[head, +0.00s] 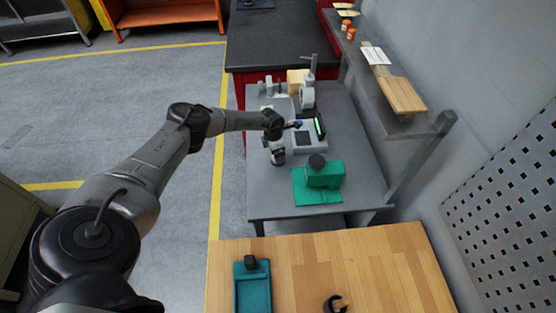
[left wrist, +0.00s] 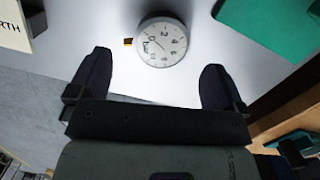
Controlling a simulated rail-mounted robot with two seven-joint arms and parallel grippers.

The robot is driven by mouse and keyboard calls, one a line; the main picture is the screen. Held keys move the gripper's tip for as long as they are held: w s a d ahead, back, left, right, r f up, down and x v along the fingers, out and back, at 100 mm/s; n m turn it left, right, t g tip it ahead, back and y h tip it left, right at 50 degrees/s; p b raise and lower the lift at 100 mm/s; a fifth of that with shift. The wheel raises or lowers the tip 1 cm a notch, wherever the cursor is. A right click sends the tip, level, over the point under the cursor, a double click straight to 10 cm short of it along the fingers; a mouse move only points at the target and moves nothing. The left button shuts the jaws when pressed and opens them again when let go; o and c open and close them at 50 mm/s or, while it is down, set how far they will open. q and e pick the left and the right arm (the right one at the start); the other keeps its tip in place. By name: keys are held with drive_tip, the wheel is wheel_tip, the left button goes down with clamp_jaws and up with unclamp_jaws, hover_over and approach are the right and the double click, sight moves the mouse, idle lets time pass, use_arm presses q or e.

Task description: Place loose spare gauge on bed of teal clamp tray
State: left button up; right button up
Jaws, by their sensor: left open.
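The loose gauge (left wrist: 162,41) lies on the grey bench with its round white dial facing up and a small brass stem at its left. In the left wrist view it is just beyond the fingertips, between the two fingers. My left gripper (left wrist: 156,66) is open and empty, pointing down at the bench; it also shows in the head view (head: 278,159), where the gauge cannot be made out. The teal clamp tray (head: 238,291) lies on the wooden table in front, with a black block at its far end.
A green block with a black knob (head: 322,174) stands on a green mat right of my left gripper. A box with a lit green display (head: 310,138) and other equipment stand behind.

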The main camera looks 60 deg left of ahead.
use_arm(q)
drive_tip(key=shift+w+d+f+b, duration=0.1)
drive_tip(key=shift+f+b, duration=0.15)
drive_tip(key=shift+f, duration=0.9)
drive_tip(key=shift+w+d+f+b, duration=0.1)
drive_tip(key=shift+f+b, duration=0.15)
drive_tip(key=shift+f, duration=0.85)
drive_tip(key=shift+r, duration=0.1)
drive_tip(key=c, duration=1.2)
